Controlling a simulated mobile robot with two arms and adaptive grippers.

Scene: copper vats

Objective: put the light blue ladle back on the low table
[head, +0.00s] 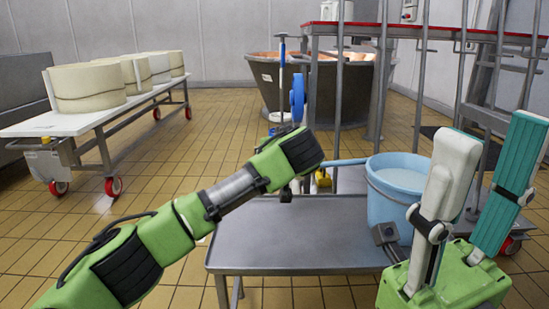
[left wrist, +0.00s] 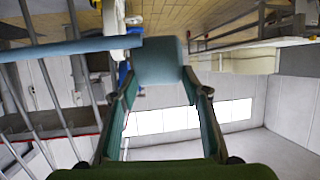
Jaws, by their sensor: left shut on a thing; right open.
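The light blue ladle shows in the left wrist view as a long handle (left wrist: 70,48) running left from a wide cup-like part (left wrist: 158,62). My left gripper (left wrist: 158,78) is shut on that wide part. In the head view my left wrist hides the gripper's fingers and the held part; the ladle's handle (head: 345,162) sticks out to the right, towards the bucket's rim. Whether it touches the rim I cannot tell. The low table (head: 290,240) is grey metal, below and in front of my left wrist. My right gripper (head: 495,140) is open and empty, pointing up at the right.
A light blue bucket (head: 390,205) of white liquid stands at the table's right side. Behind are a copper vat (head: 270,85) and a red-edged metal platform (head: 440,33). A white cart (head: 75,118) with pale round moulds is at the left. The table's front surface is bare.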

